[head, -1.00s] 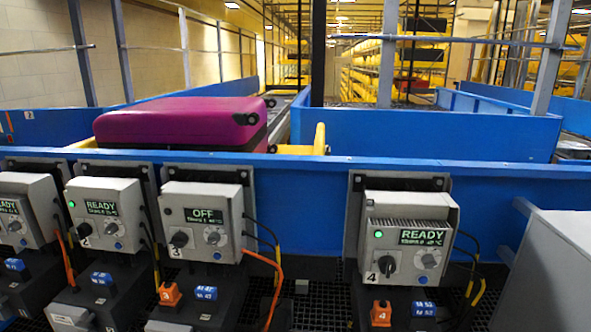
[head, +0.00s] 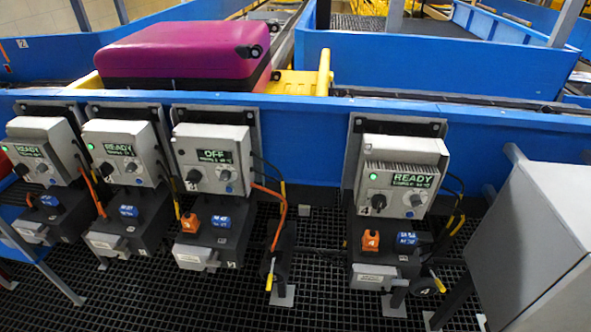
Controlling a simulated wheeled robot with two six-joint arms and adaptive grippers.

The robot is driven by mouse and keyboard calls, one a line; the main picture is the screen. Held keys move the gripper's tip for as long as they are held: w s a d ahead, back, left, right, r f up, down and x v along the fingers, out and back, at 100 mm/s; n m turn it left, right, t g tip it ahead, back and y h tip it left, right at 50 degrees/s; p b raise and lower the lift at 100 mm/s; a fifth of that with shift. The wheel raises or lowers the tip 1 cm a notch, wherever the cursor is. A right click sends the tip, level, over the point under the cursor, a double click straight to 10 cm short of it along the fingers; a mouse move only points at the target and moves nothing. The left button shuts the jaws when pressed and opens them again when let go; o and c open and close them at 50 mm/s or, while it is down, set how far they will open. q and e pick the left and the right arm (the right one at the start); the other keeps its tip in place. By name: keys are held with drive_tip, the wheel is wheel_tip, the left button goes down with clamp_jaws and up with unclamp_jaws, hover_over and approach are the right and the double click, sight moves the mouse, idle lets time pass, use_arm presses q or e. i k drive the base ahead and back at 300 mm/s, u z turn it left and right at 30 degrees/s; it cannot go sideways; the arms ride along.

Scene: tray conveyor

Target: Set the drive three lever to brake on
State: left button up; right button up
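The drive three box (head: 212,158) is grey, marked 3, and its display reads OFF. Below it are its dark motor (head: 222,240), an orange plug (head: 190,223) and a blue block (head: 221,222). A small lever with a yellow handle (head: 269,282) sits at the right end of this motor, its handle pointing down. Any brake marking there is too small to read. Neither of my grippers is in view.
Drive four (head: 402,175) at the right reads READY with a green lamp; its yellow lever (head: 439,285) slants down right. Two more READY drives stand left. A grey cabinet (head: 535,240) is at the right. A magenta suitcase (head: 180,52) lies behind the blue rail (head: 310,115).

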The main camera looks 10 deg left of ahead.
sight(271, 277)
drive_tip(key=u, duration=1.6)
drive_tip(key=i, duration=1.2)
drive_tip(key=z, duration=2.65)
